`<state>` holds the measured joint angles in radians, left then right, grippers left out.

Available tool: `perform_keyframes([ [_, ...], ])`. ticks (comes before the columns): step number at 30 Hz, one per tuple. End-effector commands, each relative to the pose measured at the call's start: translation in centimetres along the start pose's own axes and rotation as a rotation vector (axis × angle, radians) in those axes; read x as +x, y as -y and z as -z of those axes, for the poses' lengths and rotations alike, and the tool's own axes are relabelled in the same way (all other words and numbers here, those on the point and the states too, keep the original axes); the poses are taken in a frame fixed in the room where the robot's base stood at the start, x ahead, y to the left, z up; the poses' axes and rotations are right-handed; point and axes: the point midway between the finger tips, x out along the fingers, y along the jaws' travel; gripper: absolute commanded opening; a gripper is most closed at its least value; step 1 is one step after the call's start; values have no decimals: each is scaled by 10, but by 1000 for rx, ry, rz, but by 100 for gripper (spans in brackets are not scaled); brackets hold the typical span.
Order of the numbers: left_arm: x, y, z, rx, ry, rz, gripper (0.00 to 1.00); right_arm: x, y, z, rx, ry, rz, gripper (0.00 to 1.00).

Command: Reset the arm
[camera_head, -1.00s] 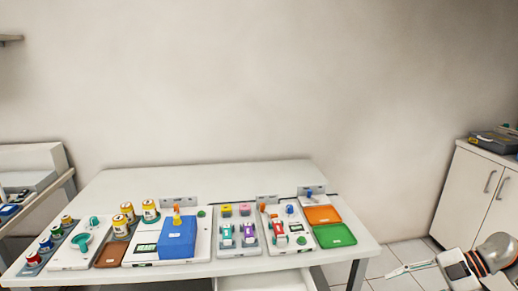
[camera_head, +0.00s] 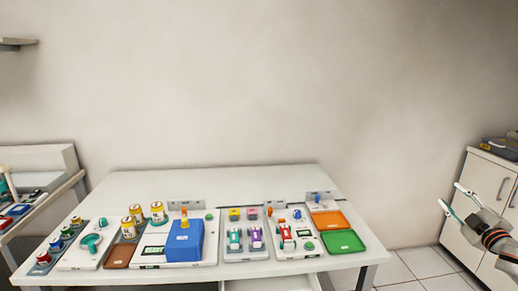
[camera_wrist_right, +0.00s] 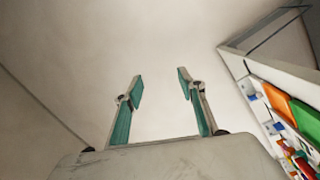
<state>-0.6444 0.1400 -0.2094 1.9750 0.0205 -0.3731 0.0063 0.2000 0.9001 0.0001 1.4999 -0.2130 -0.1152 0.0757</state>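My right gripper (camera_head: 455,200) is at the right of the head view, off the table's right side and in front of the white cabinet. Its two fingers are spread apart with nothing between them. The right wrist view shows the same open gripper (camera_wrist_right: 160,85) with teal finger pads, pointing at bare wall. My left gripper is not in view.
The white table (camera_head: 130,180) holds a blue box (camera_head: 184,243), an orange tray (camera_head: 330,219), a green tray (camera_head: 343,242) and several jars. A white cabinet (camera_head: 488,185) stands at the right. Floor shows between table and cabinet.

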Motion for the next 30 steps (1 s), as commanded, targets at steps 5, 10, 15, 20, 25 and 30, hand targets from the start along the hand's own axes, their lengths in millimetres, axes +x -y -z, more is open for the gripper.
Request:
perform_keyframes([
  [5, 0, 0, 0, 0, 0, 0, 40, -5, 9, -50, 27, 199, 33, 40],
  [10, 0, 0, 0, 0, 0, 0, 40, -25, 78, -48, 69, 217, 119, 40],
  [15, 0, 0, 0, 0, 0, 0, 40, -55, 156, -35, 124, 210, 211, 40],
  [20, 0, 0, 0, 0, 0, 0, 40, -104, 245, -14, 201, 206, 320, 40],
  [25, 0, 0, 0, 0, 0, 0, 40, -173, 336, 17, 306, 213, 438, 40],
  [30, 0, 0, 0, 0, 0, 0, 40, -254, 412, 58, 431, 233, 548, 40],
])
